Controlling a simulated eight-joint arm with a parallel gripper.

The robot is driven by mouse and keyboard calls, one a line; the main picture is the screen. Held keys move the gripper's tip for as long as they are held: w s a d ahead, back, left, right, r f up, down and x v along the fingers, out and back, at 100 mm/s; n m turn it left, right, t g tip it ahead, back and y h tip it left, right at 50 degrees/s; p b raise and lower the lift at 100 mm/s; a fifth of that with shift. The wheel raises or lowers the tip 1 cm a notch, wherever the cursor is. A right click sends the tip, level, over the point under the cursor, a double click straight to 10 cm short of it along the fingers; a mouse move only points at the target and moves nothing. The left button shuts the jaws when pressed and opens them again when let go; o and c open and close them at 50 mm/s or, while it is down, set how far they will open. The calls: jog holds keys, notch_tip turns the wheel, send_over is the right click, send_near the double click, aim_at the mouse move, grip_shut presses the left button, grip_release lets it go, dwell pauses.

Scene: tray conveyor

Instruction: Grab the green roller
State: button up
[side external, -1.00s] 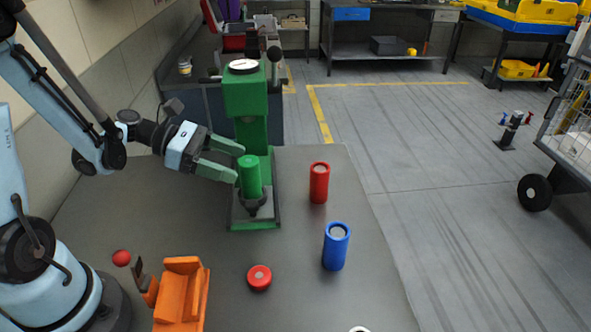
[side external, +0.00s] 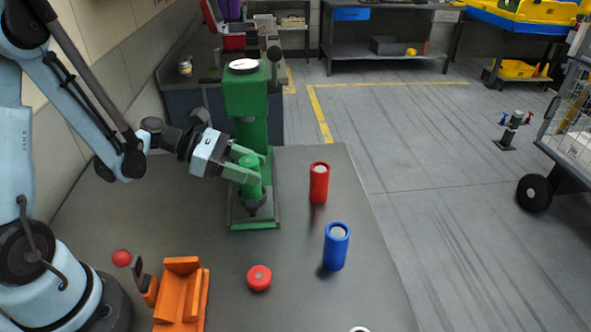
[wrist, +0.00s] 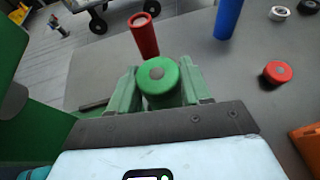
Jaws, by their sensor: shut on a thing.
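The green roller (side external: 251,178) stands upright on the dark seat of the green press (side external: 246,97) in the side external view. In the wrist view the green roller (wrist: 159,78) shows its round top with a grey centre, between the fingers. My gripper (side external: 247,167) reaches in from the left, its green fingers shut on the roller from both sides. In the wrist view my gripper (wrist: 160,88) has one finger on each side of the roller. The roller's lower end is hidden in the wrist view.
A red roller (side external: 319,183) and a blue roller (side external: 336,247) stand to the right on the grey table. A red round cap (side external: 259,278) and an orange fixture (side external: 182,296) are nearer the front. The press column rises just behind the roller.

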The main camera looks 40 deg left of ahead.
grip_shut()
jog(key=shift+r, duration=0.2)
